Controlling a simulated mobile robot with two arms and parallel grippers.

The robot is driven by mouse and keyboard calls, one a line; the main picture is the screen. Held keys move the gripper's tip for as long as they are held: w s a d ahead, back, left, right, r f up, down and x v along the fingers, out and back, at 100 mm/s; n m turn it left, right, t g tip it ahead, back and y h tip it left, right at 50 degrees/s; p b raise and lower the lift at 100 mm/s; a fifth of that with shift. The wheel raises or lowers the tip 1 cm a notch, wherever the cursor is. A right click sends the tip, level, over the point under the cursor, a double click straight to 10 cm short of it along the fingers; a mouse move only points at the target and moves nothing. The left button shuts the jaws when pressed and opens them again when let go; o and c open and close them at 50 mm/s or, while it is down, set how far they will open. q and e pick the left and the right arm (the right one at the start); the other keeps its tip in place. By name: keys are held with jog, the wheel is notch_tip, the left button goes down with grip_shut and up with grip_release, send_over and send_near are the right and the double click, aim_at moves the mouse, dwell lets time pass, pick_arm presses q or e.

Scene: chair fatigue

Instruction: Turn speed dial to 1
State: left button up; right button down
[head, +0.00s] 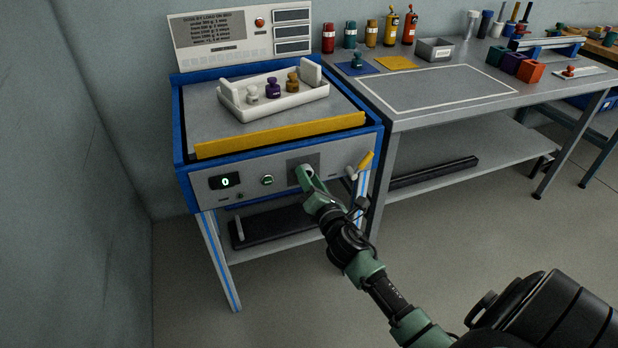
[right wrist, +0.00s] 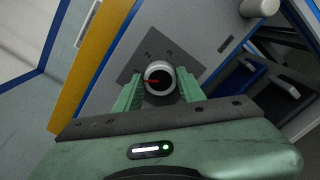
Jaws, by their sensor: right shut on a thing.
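The speed dial (right wrist: 159,77) is a round knob with a light rim, a dark face and a red pointer line, seen in the right wrist view. It sits on a dark square plate (right wrist: 146,45) with the digits 2 and 3 visible; other marks are hidden. My right gripper (right wrist: 160,88) has its green fingers on both sides of the dial, shut on it. In the head view my right gripper (head: 305,176) covers the dial at the machine's front panel (head: 221,197). A small display (head: 225,181) on that panel reads 0. My left gripper is not in view.
A yellow-handled lever (head: 365,162) sticks out right of the dial. A green button (head: 267,180) is on its left. A white tray (head: 233,108) with several weights stands on top behind a yellow bar (head: 280,135). A workbench (head: 408,124) adjoins on the right.

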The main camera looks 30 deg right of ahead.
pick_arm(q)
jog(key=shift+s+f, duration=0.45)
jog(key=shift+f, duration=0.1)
pick_arm(e)
jog(key=shift+m, duration=0.9)
jog(key=c, duration=0.9)
grip_release()
jog(key=shift+o, duration=0.2)
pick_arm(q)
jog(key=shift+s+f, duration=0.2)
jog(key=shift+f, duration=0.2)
pick_arm(e)
jog(key=v, duration=0.7)
jog(key=shift+s, duration=0.4)
